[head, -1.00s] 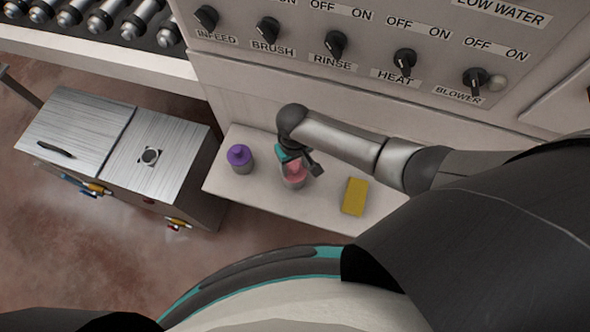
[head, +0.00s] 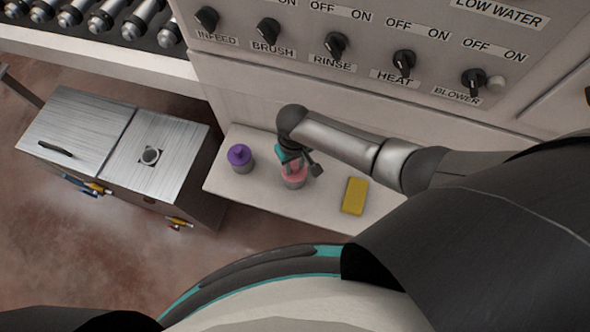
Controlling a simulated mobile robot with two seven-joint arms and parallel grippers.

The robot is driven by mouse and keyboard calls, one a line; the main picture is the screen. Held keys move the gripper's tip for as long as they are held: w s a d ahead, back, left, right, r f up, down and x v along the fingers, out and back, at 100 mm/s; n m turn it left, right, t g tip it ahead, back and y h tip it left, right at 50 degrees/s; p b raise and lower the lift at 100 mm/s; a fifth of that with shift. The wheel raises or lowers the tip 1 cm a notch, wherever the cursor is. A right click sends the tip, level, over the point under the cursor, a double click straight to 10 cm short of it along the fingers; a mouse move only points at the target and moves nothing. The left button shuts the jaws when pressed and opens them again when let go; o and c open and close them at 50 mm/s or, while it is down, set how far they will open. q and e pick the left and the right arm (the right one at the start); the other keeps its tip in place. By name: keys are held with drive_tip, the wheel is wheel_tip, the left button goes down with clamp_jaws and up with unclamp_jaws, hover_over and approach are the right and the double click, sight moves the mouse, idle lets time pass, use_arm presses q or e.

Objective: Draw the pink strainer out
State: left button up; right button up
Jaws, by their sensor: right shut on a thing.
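The strainer's lower part is hidden inside the cup. My left gripper is not in view.
A purple-topped container (head: 240,158) stands to the left on the shelf (head: 265,195), and a yellow block (head: 355,196) lies to the right. A metal cabinet (head: 80,130) stands at the left. The control panel with knobs (head: 335,45) rises behind.

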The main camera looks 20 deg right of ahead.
clamp_jaws()
drive_tip(key=shift+r+p, duration=0.75)
drive_tip(key=shift+p, duration=0.2)
idle(0.5)
drive_tip(key=shift+r+p, duration=3.6)
drive_tip(key=shift+p, duration=0.3)
drive_tip(key=shift+r+p, duration=0.8)
drive_tip(key=shift+r, duration=1.15)
